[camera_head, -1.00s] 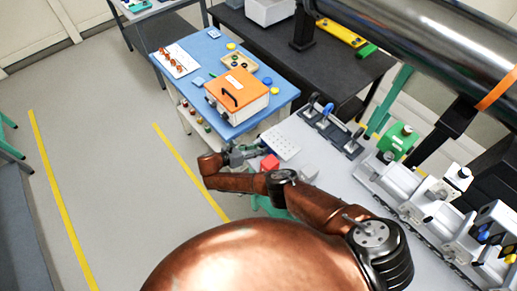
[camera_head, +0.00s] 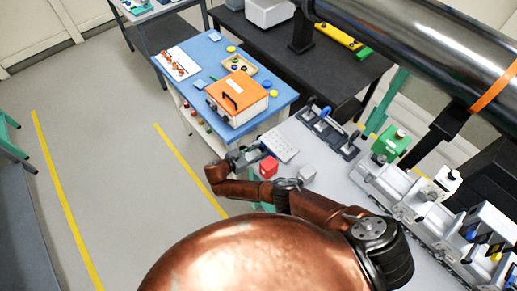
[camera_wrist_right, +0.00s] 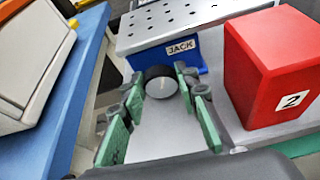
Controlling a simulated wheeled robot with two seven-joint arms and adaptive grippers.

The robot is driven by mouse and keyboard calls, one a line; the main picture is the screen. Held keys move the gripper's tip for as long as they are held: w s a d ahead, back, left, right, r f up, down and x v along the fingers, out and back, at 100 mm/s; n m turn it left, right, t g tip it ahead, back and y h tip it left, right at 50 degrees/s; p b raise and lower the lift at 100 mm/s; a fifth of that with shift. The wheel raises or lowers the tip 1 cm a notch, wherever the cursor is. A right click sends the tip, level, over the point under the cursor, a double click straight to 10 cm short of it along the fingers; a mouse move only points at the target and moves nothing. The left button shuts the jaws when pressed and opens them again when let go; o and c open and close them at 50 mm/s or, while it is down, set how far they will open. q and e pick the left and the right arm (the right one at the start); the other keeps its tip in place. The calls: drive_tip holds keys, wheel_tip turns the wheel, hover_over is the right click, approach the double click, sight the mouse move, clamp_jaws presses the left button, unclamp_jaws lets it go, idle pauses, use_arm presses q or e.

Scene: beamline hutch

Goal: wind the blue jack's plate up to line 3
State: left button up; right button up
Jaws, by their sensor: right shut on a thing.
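The blue jack (camera_wrist_right: 155,60) shows in the right wrist view with a JACK label on its front. Its grey perforated plate (camera_wrist_right: 195,18) lies on top and also shows in the head view (camera_head: 280,144). A round black knob (camera_wrist_right: 161,78) sticks out of the jack's front. My right gripper (camera_wrist_right: 160,94) is shut on this knob, with its green-padded fingers at both sides. In the head view my right gripper (camera_head: 247,156) is at the near left end of the jack. No numbered line is readable on the jack. My left gripper is not in view.
A red block (camera_wrist_right: 270,75) marked 2 stands close right of the jack. A blue table (camera_head: 205,45) with an orange-lidded box (camera_head: 238,90) stands to the left. Rail-mounted equipment (camera_head: 420,205) fills the right.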

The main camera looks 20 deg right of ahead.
drive_tip(key=shift+s+m+t+p, duration=0.1)
drive_tip(key=shift+m+t+p, duration=0.45)
drive_tip(key=shift+m, duration=0.25)
drive_tip(key=o, duration=1.1)
drive_tip(key=shift+o, duration=0.2)
drive_tip(key=v, duration=1.2)
drive_tip(key=shift+s+d, duration=0.1)
